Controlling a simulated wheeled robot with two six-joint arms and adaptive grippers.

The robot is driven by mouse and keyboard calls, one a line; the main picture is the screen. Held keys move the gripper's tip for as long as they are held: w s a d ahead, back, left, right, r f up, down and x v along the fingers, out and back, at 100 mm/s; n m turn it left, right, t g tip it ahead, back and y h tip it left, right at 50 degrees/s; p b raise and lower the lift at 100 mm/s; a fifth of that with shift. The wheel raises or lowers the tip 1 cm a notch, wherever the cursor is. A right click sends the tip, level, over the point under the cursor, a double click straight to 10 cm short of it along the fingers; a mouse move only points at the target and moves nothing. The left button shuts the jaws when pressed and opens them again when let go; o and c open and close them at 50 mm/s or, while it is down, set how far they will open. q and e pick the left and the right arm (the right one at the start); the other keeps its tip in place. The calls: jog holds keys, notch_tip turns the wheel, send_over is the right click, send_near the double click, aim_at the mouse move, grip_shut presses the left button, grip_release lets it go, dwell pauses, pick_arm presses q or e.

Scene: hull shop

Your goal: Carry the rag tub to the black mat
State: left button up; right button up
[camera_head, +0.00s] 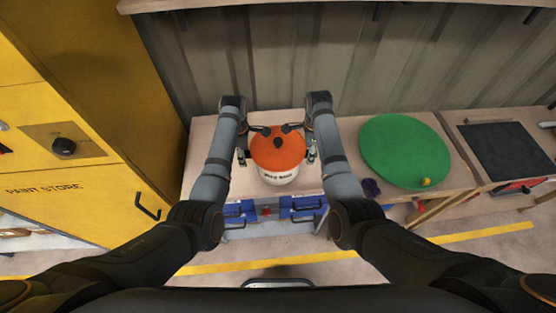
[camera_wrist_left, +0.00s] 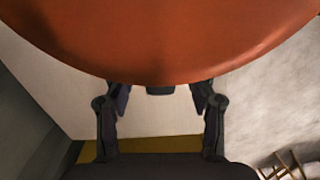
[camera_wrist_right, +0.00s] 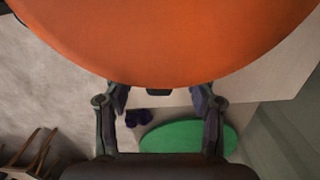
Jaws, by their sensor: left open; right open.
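The rag tub (camera_head: 277,176) is a white tub with an orange lid and a dark knob, standing upright on the bench. My left gripper (camera_head: 243,155) is at its left side and my right gripper (camera_head: 311,151) at its right side. Both are open. In the left wrist view, a small dark block (camera_wrist_left: 160,90) under the lid's rim lies between the parted fingers (camera_wrist_left: 160,100). The right wrist view shows a similar block (camera_wrist_right: 158,92) between the fingers (camera_wrist_right: 160,103). Contact cannot be told. The black mat (camera_head: 506,149) lies on the bench at the far right.
A large green disc (camera_head: 393,145) lies between the tub and the mat, with a small yellow object (camera_head: 425,182) on it. A dark purple object (camera_head: 371,187) lies near its front left. A yellow paint cabinet (camera_head: 60,180) stands left, a corrugated wall (camera_head: 290,65) behind.

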pick_arm(q)
jog(key=shift+f, duration=0.55)
pick_arm(e)
jog(key=shift+f, duration=0.55)
pick_arm(q)
grip_shut()
pick_arm(e)
grip_shut()
